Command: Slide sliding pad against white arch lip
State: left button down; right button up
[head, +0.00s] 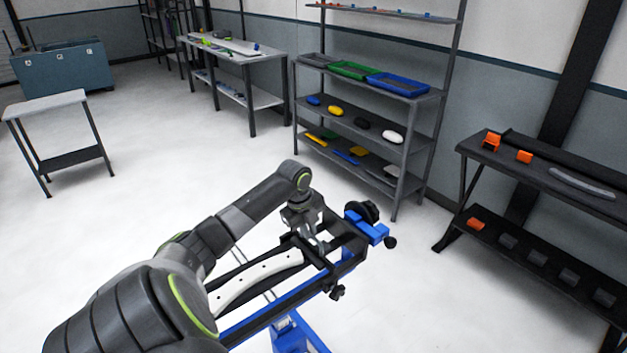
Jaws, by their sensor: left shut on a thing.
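The white arch (258,280) is a curved strip with small dark holes. It lies on a black and blue stand in the lower middle of the head view. My left gripper (312,246) points down at the arch's far right end, by the stand's black clamp parts. It is shut on a small dark piece, which I take to be the sliding pad; the fingers and clamp parts mostly hide it. I cannot tell whether it touches the arch lip. My left arm covers the arch's near left end. My right gripper is not in view.
The blue stand (290,334) has a blue clamp (367,228) with black knobs at its far right end. A shelf rack (408,148) with trays and coloured pads stands behind. A black bench (560,180) is at the right.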

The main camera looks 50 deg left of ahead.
pick_arm(q)
jog(key=shift+s+f, duration=0.15)
jog(key=shift+s, duration=0.05)
jog(key=c, duration=1.9)
grip_release()
jog(key=o, duration=0.4)
jog(key=shift+s+a, duration=0.1)
jog(key=shift+s, duration=0.2)
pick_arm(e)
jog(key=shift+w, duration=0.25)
pick_arm(q)
jog(key=shift+w, duration=0.15)
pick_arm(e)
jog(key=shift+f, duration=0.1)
pick_arm(q)
jog(key=shift+r, duration=0.25)
